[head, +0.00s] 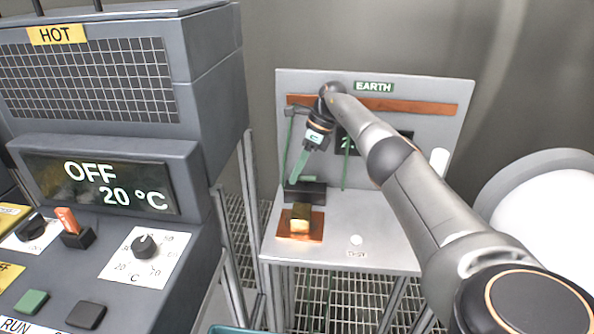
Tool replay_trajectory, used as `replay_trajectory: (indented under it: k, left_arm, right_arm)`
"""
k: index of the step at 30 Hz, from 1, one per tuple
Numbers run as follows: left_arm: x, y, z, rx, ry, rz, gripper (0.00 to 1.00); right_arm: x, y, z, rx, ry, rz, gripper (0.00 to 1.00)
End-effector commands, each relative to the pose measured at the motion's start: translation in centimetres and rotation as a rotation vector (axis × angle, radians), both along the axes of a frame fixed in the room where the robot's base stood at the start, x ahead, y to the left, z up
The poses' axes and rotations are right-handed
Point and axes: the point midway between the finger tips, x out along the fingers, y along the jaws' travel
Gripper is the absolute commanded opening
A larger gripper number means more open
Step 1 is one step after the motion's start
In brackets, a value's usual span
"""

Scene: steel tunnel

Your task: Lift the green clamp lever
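The green clamp lever (299,167) stands tilted at the earth station, its lower end by a dark clamp body (312,191) and its upper end leaning right. My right gripper (310,147) reaches in from the right and points down at the lever's upper end. The gripper overlaps that end in the head view. Its fingers are small and partly hidden, so I cannot tell whether they are closed on the lever. A brass block (300,217) sits on a copper plate (314,232) in front of the clamp. My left gripper is not in view.
The grey earth panel (290,84) has a copper bar (430,106) and a dark display (400,140) partly behind my arm. Green cables hang there. A white button (356,240) is on the shelf. The HOT cabinet (215,120), reading OFF 20 °C, stands left. A white round thing (550,215) is right.

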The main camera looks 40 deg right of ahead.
Motion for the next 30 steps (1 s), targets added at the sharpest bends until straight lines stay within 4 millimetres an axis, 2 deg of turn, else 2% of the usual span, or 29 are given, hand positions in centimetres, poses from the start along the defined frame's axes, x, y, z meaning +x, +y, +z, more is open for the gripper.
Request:
replay_trajectory:
  k: [5,9,14,19,30]
  left_arm:
    - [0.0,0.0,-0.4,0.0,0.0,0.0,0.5]
    - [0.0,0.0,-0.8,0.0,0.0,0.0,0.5]
    - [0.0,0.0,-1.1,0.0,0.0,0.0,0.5]
    - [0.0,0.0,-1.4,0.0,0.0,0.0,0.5]
    - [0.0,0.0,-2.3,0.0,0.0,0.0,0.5]
  right_arm:
    - [0.1,0.0,1.2,-0.001,-0.005,0.001,0.32]
    - [-0.1,0.0,3.3,-0.001,-0.003,0.001,0.32]
    - [-0.6,0.4,4.0,0.0,-0.004,0.0,0.32]
    - [-1.4,1.1,5.0,-0.003,-0.001,0.002,0.32]
    - [-3.9,3.4,9.1,-0.004,-0.002,0.001,0.32]
